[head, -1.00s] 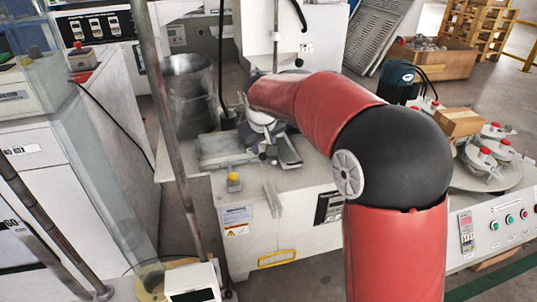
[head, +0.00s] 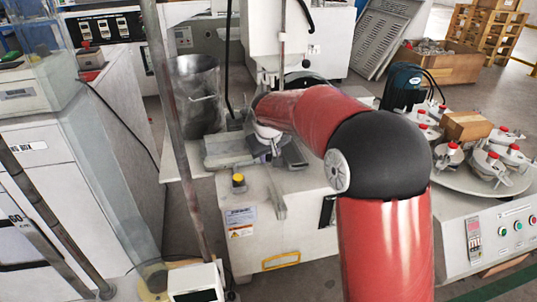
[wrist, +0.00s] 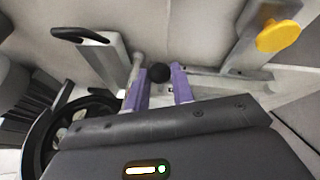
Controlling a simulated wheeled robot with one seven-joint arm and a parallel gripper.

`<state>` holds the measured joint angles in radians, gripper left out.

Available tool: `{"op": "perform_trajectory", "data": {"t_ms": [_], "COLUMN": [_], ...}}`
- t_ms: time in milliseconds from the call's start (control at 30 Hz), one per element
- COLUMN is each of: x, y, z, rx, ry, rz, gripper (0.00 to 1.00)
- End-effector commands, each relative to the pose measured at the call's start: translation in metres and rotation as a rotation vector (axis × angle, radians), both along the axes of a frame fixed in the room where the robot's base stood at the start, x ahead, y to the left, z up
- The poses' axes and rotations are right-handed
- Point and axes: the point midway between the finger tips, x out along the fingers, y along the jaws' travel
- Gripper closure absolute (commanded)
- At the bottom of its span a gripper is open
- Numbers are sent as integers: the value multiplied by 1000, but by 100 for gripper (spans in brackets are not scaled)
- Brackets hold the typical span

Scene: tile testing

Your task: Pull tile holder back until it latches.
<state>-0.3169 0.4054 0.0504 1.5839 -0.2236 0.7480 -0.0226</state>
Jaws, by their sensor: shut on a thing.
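The tile holder (head: 228,150) appears to be the grey metal assembly on top of the white machine in the head view. It is partly hidden behind my red arm, and its far parts cannot be told apart. In the wrist view, a round black knob (wrist: 160,72) sits between the two purple fingers of my gripper (wrist: 158,88). The fingers are shut on this knob. A metal bar runs sideways behind it. My gripper (head: 270,147) also shows in the head view, low over the machine top at the holder's right side.
A yellow knob (head: 238,180) stands at the machine's front corner and also shows in the wrist view (wrist: 278,36). A black handwheel (wrist: 85,122) and a black-gripped lever (wrist: 82,36) are left of my gripper. A round table (head: 455,181) with weights stands at right.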

Motion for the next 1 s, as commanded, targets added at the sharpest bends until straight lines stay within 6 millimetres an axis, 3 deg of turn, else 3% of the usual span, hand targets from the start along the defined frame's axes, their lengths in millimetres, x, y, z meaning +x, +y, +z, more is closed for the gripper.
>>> {"op": "perform_trajectory", "data": {"t_ms": [267, 800, 1000], "x": [-4, -31, -38], "y": [12, 108, 132], "z": [0, 1, 1], "rx": [1, 3, 4], "ry": [1, 0, 1], "rz": [4, 10, 7], "gripper": [100, 100, 100]}}
